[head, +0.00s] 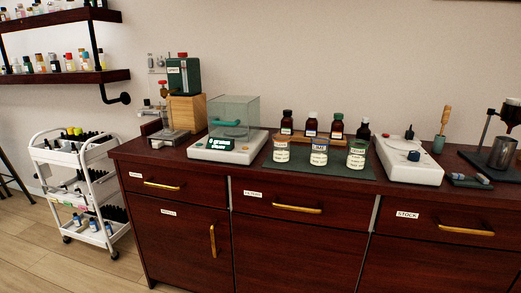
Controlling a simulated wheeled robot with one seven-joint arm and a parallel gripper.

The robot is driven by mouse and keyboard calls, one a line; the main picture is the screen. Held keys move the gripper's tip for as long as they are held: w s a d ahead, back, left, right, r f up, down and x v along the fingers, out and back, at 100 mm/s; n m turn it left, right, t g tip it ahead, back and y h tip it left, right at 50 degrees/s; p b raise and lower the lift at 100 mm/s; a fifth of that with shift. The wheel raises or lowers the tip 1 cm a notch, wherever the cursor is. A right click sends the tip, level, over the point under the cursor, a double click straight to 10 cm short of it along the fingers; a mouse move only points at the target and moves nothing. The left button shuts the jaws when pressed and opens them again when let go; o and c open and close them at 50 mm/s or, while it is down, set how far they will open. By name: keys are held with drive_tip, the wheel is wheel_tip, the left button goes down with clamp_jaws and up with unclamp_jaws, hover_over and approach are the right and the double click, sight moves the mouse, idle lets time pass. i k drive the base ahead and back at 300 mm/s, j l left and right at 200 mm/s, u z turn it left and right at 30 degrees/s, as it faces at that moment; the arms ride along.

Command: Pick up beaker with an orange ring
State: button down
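Three small clear glass beakers with pale labels stand upright in a row on a dark green mat (330,172) on the counter. The left beaker (281,150) has a thin rim band that looks orange, though it is small in the picture. The middle beaker (319,152) has a bluish band and the right beaker (356,154) a green one. The label writing is too small to read surely. My gripper is not in view.
A glass-walled balance (212,150) stands left of the beakers, and a white device (408,165) to their right. Brown bottles (311,125) stand close behind. The dark wooden counter (285,185) has a narrow clear front edge. A white cart (75,165) is at left.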

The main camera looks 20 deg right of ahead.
sight(281, 145)
drive_tip(key=z, duration=1.55)
drive_tip(key=u, duration=1.25)
drive_tip(key=i+l+z, duration=0.1)
drive_tip(key=i, duration=0.65)
drive_tip(key=i+l+z, duration=0.15)
drive_tip(key=i, duration=0.6)
drive_tip(key=l, duration=0.1)
